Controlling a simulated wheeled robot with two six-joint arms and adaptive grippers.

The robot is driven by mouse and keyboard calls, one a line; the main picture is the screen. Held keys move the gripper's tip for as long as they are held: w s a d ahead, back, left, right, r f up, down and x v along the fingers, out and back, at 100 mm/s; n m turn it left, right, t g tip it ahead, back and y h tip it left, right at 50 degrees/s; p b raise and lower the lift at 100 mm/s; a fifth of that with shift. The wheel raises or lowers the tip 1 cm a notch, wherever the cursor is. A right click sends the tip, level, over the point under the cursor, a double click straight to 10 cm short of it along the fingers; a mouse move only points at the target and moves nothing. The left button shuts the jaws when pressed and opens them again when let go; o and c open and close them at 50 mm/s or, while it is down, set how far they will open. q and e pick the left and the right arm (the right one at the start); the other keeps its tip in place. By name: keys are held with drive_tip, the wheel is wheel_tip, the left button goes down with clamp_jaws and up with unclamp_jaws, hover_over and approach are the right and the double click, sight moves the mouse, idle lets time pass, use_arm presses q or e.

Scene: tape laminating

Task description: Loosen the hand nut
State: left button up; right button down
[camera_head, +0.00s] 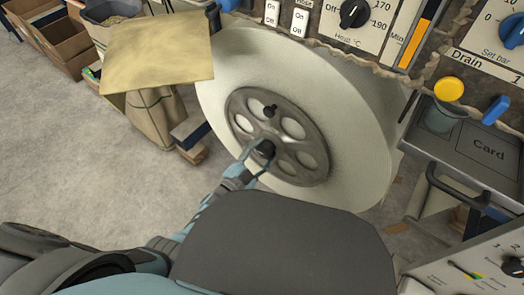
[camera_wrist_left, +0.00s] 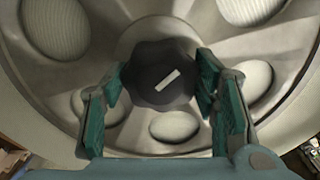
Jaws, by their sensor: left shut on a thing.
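The hand nut (camera_wrist_left: 160,72) is a black lobed knob with a white bar mark on its face. It sits at the hub of a grey spoked disc (camera_head: 241,104) on the side of a big white roll (camera_head: 345,110). My left gripper (camera_head: 257,156) reaches up to the hub from below. In the left wrist view my left gripper (camera_wrist_left: 160,88) has its green-padded fingers on either side of the nut, shut on it. In the head view the nut (camera_head: 266,149) is partly hidden by the fingers. My right gripper is not in view.
A small black knob (camera_head: 270,111) stands out on the disc above the hub. A tan sheet (camera_head: 157,51) is left of the roll, above a sack (camera_head: 152,118). Control panels (camera_head: 360,25) are above, and a drawer with a black handle (camera_head: 452,187) is at right.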

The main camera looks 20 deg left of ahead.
use_arm(q)
drive_tip(key=n, duration=0.3)
drive_tip(key=shift+n+p, duration=0.4)
drive_tip(key=shift+n, duration=0.6)
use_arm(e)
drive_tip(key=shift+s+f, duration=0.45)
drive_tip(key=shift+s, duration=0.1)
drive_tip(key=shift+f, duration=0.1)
use_arm(q)
drive_tip(key=o, duration=1.2)
drive_tip(key=shift+c, duration=0.2)
drive_tip(key=v, duration=1.2)
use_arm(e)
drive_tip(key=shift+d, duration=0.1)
